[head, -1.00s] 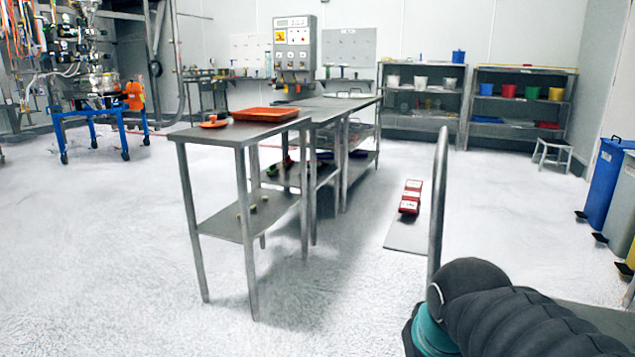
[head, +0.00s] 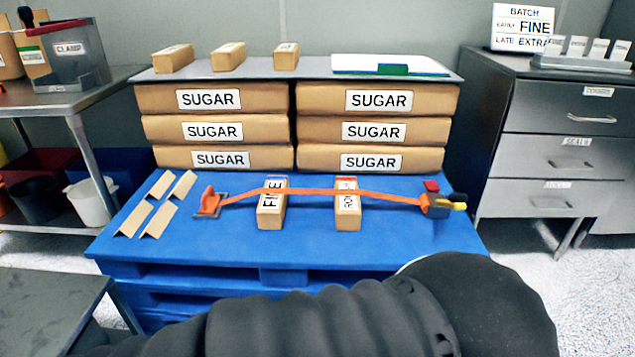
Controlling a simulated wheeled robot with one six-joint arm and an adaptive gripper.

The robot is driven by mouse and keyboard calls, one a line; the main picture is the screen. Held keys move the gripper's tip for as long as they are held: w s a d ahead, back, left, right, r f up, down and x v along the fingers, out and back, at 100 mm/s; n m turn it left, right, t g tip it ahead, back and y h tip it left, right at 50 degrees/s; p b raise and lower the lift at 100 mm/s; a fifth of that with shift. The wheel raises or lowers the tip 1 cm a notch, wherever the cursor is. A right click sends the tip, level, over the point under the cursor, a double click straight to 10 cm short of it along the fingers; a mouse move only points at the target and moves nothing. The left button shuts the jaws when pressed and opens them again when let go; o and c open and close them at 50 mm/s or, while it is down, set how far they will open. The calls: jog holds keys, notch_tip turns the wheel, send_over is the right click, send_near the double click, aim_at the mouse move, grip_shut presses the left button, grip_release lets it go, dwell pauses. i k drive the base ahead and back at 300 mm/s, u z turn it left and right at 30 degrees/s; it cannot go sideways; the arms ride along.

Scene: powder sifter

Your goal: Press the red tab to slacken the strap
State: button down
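An orange strap (head: 320,191) runs across the front of a blue pallet (head: 310,235), over two small brown packs. The left pack (head: 271,208) is labelled FINE; the right pack (head: 347,208) has a label too small to read surely. The strap's left end meets an orange and grey fitting (head: 209,202). Its right end enters a dark buckle (head: 438,206) with a yellow-tipped lever (head: 458,206). A small red tab (head: 431,186) shows just above the buckle. My black-sleeved arm crosses the bottom of the view, in front of the pallet. My gripper is not in view.
Brown SUGAR sacks (head: 213,101) are stacked behind the strap under a grey board (head: 312,67). Folded card corners (head: 160,220) lie at the pallet's left. A grey drawer cabinet (head: 553,130) stands right, a metal table (head: 88,107) left. Pale floor (head: 560,285) is clear at right.

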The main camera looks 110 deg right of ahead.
aim_at(431, 185)
jog(key=z, duration=0.25)
jog(key=k, duration=0.25)
jog(key=z, duration=4.35)
